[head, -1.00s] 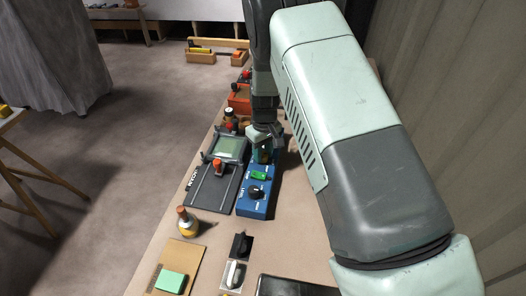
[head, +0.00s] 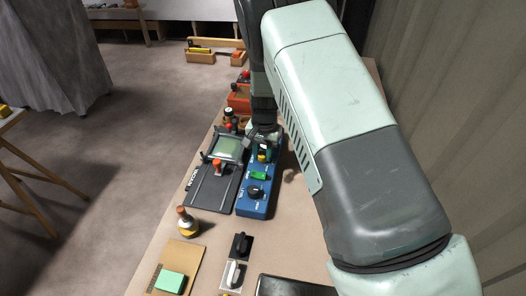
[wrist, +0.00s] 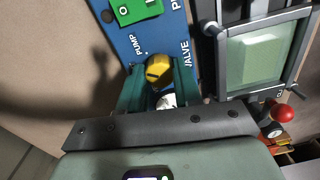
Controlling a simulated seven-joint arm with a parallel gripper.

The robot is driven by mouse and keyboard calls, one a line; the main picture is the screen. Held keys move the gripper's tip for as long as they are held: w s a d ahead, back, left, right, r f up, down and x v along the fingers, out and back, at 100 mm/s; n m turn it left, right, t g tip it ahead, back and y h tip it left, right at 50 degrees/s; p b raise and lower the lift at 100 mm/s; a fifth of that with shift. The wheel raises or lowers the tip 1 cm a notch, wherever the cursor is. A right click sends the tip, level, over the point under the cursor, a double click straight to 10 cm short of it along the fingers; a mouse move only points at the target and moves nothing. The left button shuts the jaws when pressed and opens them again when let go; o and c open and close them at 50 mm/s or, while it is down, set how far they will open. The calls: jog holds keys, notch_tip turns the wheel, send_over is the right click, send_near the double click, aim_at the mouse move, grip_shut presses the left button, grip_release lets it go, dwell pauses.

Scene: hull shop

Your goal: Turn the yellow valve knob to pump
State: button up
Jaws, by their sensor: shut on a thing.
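The yellow valve knob (wrist: 158,70) is on the far end of the blue control box (head: 256,203). In the wrist view it sits between the two fingers of my gripper (wrist: 160,84), which is shut on it. The panel reads PUMP to the left of the knob and VALVE to the right. In the head view my gripper (head: 262,154) is over the knob, and a little yellow shows there. The knob's pointer is partly hidden by the fingers, so I cannot tell its exact setting.
The box also carries a green switch (head: 259,175) and a black knob (head: 255,191). A clamp frame with a pale green plate (head: 229,148) stands close on the left. A bottle (head: 187,224) and a board with a green block (head: 170,282) are nearer.

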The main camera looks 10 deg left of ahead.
aim_at(263, 154)
jog(key=m, duration=0.5)
dwell(0.6)
jog(key=o, duration=1)
jog(key=shift+o, duration=0.2)
jog(key=shift+r, duration=0.15)
notch_tip(263, 154, up, 11)
jog(key=shift+f, duration=0.2)
jog(key=shift+s+d, duration=0.1)
